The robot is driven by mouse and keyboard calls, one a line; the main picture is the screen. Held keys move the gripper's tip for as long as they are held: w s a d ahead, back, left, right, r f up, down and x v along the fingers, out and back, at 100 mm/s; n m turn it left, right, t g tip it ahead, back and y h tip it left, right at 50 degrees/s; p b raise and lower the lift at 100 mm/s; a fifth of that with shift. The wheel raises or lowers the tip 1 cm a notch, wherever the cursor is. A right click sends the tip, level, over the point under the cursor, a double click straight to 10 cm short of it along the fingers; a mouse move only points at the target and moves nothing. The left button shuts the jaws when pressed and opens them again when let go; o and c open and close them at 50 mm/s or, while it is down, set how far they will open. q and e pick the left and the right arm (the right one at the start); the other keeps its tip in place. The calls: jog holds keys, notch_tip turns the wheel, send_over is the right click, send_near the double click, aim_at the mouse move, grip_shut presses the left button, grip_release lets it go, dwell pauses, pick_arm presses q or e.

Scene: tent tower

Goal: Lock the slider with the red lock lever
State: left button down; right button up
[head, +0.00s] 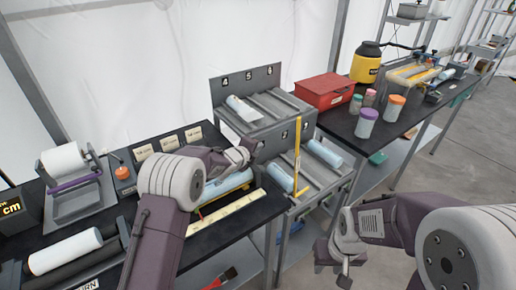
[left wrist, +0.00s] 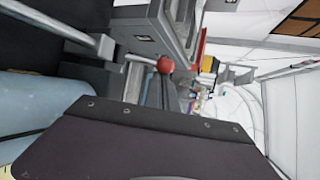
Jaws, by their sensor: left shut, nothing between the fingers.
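A red ball knob (left wrist: 165,65) on a thin metal rod shows in the left wrist view, above the dark edge of my own arm; it looks like the lock lever. I cannot pick it out in the head view, where my left arm covers part of that area. My left gripper (head: 246,152) is shut and empty, above the far right part of the black bench. The slider cannot be clearly made out; a light blue roll (head: 228,186) and a yellow ruler strip (head: 228,214) lie below my left arm. My right gripper (head: 342,250) hangs in free space at the right.
A grey roller rack (head: 262,128) with numbered lanes and light rolls stands just right of the bench. A yellow upright post (head: 297,160) rises at its front. A red box (head: 324,91) and capped jars (head: 366,122) stand on the back table. Open floor lies at the right.

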pick_arm(q)
jog(key=shift+s+a+r+b, duration=0.15)
jog(key=shift+s+a+b, duration=0.1)
jog(key=shift+a+b, duration=0.1)
dwell(0.3)
jog(key=shift+s+a+b, duration=0.55)
jog(key=shift+a+b, duration=0.15)
jog(key=shift+b, duration=0.25)
jog(key=shift+s+a+b, duration=0.75)
jog(key=shift+a+b, duration=0.3)
jog(key=shift+b, duration=0.1)
jog(key=shift+a+f, duration=0.1)
jog(key=shift+f, duration=0.15)
